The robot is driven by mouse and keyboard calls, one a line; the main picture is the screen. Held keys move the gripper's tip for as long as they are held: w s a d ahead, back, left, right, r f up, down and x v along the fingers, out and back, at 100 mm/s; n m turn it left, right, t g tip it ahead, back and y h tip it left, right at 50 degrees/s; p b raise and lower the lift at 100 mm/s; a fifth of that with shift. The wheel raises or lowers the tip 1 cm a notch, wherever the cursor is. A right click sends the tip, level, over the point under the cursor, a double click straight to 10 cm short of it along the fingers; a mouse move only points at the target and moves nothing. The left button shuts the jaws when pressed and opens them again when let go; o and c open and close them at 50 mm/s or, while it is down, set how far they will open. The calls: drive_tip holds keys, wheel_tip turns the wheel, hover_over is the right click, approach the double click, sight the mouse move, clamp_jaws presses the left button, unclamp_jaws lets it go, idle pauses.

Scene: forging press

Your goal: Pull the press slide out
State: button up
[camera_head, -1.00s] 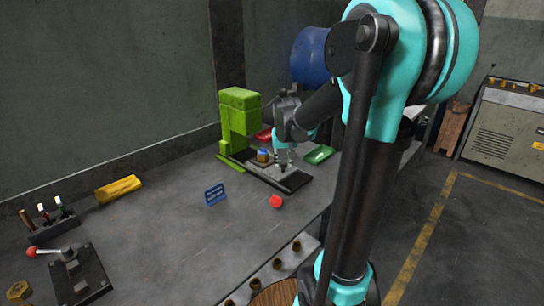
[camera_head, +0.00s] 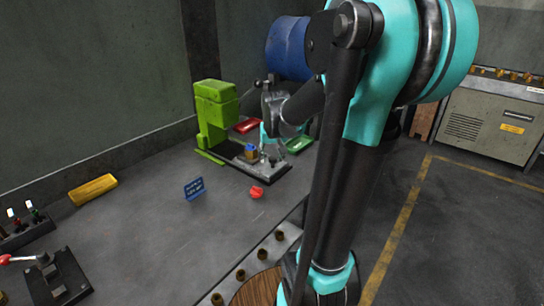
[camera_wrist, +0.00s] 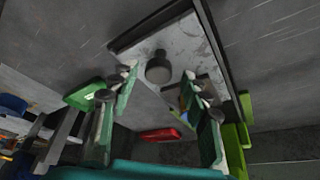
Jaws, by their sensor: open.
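The green press (camera_head: 215,112) stands at the back of the bench. Its press slide (camera_head: 268,172) is a flat plate in a dark frame that extends in front of the press. In the wrist view the pale plate (camera_wrist: 185,38) carries a dark round knob (camera_wrist: 159,68). My gripper (camera_head: 270,157) is over the slide. In the wrist view my gripper (camera_wrist: 158,88) is open, with the knob seen between and beyond its fingertips. I cannot tell how far apart they are in depth. A small blue and yellow piece (camera_head: 251,151) sits on the slide near the press, partly hidden.
A red tray (camera_head: 247,126) and a green tray (camera_head: 299,144) lie near the press. A blue sign (camera_head: 194,189) and a red object (camera_head: 257,192) stand in front. A yellow block (camera_head: 92,190) lies at left. The bench between is clear.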

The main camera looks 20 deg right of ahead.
drive_tip(key=v, duration=1.2)
